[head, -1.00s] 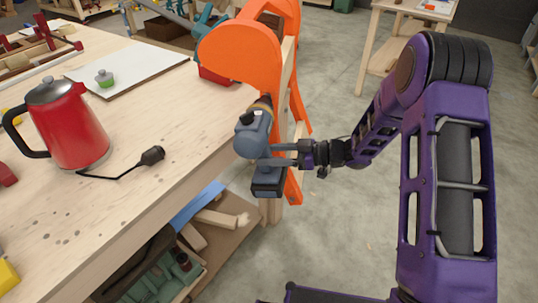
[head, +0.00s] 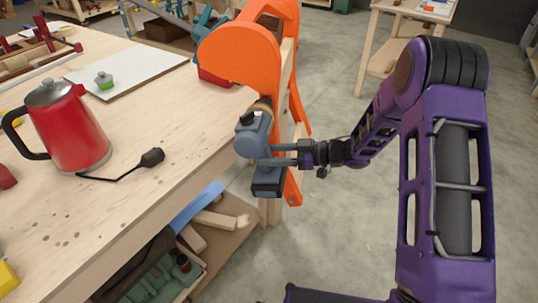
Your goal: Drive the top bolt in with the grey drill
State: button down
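The grey drill (head: 254,138) is upright at the table's right edge, its dark battery base at the bottom. Its nose points away from me toward the orange chair form (head: 240,55). My gripper (head: 280,155) reaches in from the right and is shut on the drill's handle. The drill's front end is close to the form's orange side, partly hidden behind the drill body. The top bolt cannot be made out; the drill and the form hide that spot. I cannot tell whether the drill tip touches anything.
The wooden workbench (head: 150,200) fills the left, with a red kettle (head: 70,130), a black corded tool (head: 150,158) and a white board (head: 130,68). A shelf below holds a green crate (head: 150,285).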

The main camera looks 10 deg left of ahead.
jog(key=shift+w+r, duration=0.2)
jog(key=shift+w, duration=0.2)
dwell(0.7)
jog(key=shift+s+p, duration=0.65)
jog(key=shift+s, duration=2.4)
jog(key=shift+w, duration=0.1)
